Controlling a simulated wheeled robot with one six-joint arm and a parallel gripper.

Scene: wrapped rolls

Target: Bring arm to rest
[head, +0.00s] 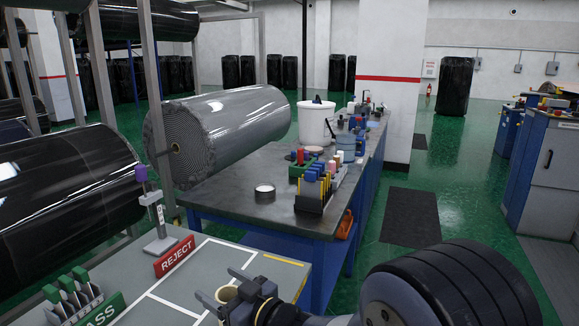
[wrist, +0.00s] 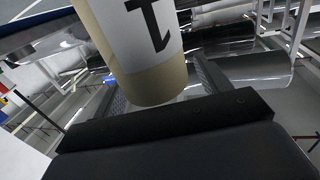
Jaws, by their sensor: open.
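My gripper (head: 219,286) is low in the head view, over the front grey table (head: 205,262). Its jaws are open. A small cream tube (head: 228,294) shows at the fingers. In the wrist view the cream tube (wrist: 150,85), with a white label and a black mark, stands between the two spread fingers (wrist: 163,90). Its far end runs out of the picture. The head view does not show clearly what the tube rests on. My dark wrist and arm cover the lower right.
A red REJECT sign (head: 174,257) and a green PASS rack (head: 103,312) stand on the front table. The workbench (head: 232,207) holds tools and a white bucket (head: 316,125). Large wrapped rolls (head: 60,180) are at left.

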